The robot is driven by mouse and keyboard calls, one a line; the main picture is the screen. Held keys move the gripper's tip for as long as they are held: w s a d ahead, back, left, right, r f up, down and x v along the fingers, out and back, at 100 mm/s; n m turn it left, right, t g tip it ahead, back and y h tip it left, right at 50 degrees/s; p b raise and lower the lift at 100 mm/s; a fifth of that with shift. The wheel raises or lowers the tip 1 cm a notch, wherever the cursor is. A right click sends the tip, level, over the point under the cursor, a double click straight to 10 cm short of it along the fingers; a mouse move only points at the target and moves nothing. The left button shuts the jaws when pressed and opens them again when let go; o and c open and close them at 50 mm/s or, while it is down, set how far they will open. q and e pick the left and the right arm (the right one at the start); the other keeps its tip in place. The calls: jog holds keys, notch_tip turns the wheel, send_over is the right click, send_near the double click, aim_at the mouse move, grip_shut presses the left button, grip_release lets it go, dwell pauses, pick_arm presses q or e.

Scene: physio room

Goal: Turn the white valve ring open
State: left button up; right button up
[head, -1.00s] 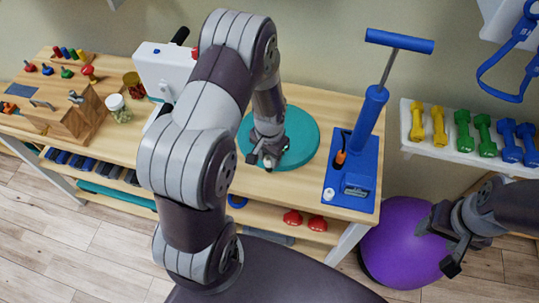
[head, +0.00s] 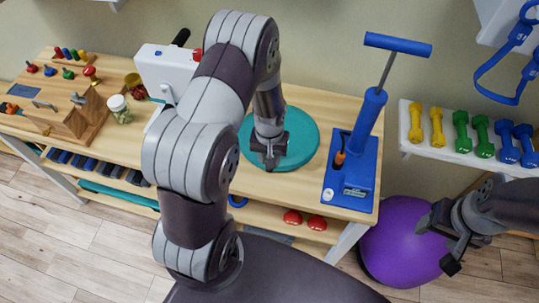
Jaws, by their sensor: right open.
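The small white valve ring (head: 328,195) sits at the front left corner of the blue pump's base plate (head: 365,196). The blue pump (head: 366,122) stands upright on the right end of the wooden table, its T-handle raised. My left gripper (head: 270,162) hangs over the teal disc, left of the pump and apart from the ring. Its fingers are small and dark, so I cannot tell whether they are open. My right gripper (head: 438,246) is open and empty in front of the purple ball, below and right of the pump.
The teal disc (head: 305,135) lies on the table (head: 215,178). A white box (head: 168,68), a lidded jar (head: 119,109) and a wooden peg board (head: 88,120) stand to the left. The purple ball (head: 395,245) is on the floor. Dumbbells (head: 462,133) line a white shelf at right.

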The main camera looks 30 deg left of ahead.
pick_arm(q)
jog(key=shift+n, duration=0.3)
jog(key=o, duration=1)
jog(key=shift+o, duration=0.2)
jog(key=shift+r, duration=0.1)
notch_tip(320, 180, up, 12)
jog(key=shift+r+b, duration=0.25)
jog(key=shift+b, duration=0.05)
